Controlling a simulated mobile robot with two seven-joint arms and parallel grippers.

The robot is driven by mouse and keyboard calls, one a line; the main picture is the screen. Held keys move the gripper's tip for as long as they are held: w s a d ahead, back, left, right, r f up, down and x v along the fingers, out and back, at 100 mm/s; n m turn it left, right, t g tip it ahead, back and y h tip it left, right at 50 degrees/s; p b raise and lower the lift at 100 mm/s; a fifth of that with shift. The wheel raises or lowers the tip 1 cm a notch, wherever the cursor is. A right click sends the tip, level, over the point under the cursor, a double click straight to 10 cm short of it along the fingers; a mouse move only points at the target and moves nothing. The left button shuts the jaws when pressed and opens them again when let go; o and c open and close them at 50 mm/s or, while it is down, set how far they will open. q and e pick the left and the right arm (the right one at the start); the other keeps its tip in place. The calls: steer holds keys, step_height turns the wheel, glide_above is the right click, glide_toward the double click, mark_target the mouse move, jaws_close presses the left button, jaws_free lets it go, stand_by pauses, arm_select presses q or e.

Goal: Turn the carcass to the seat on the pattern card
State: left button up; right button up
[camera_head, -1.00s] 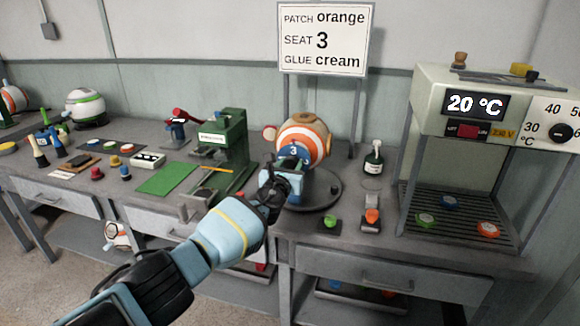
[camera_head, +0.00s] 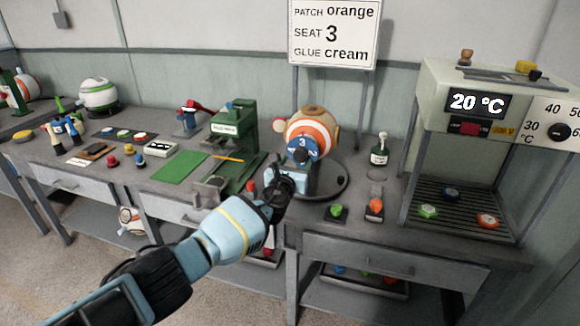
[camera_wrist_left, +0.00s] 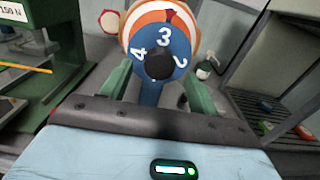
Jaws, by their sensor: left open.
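The carcass (camera_head: 322,118) is a round body with orange and cream bands, held on a stand on a dark round base. Its blue number disc (camera_head: 301,150) faces me. In the left wrist view, the disc (camera_wrist_left: 150,87) shows 4, 3 and 2 around a black hub (camera_wrist_left: 159,66). The 3 is at the top, just below a small dark red pointer (camera_wrist_left: 172,17). My left gripper (camera_head: 283,182) is just in front of the disc, open and empty. Its green fingers (camera_wrist_left: 160,88) stand apart on either side below the hub. The pattern card (camera_head: 333,33) reads orange, seat 3, cream.
A green press (camera_head: 234,128) stands left of the carcass. A green button (camera_head: 336,211), an orange-topped item (camera_head: 376,207) and a small bottle (camera_head: 379,152) are to the right. The oven (camera_head: 450,90) reads 20 °C and holds several coloured pieces.

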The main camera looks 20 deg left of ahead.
arm_select(q)
steer(key=s+p, duration=0.1)
steer(key=s, duration=0.3)
steer(key=shift+a+p, duration=0.1)
steer(key=shift+p, duration=0.2)
arm_select(e)
steer(key=w+r, duration=0.2)
steer(key=r, duration=0.1)
steer(key=shift+w+d+t, duration=0.25)
steer(key=shift+d+t, duration=0.1)
steer(key=shift+t, duration=0.05)
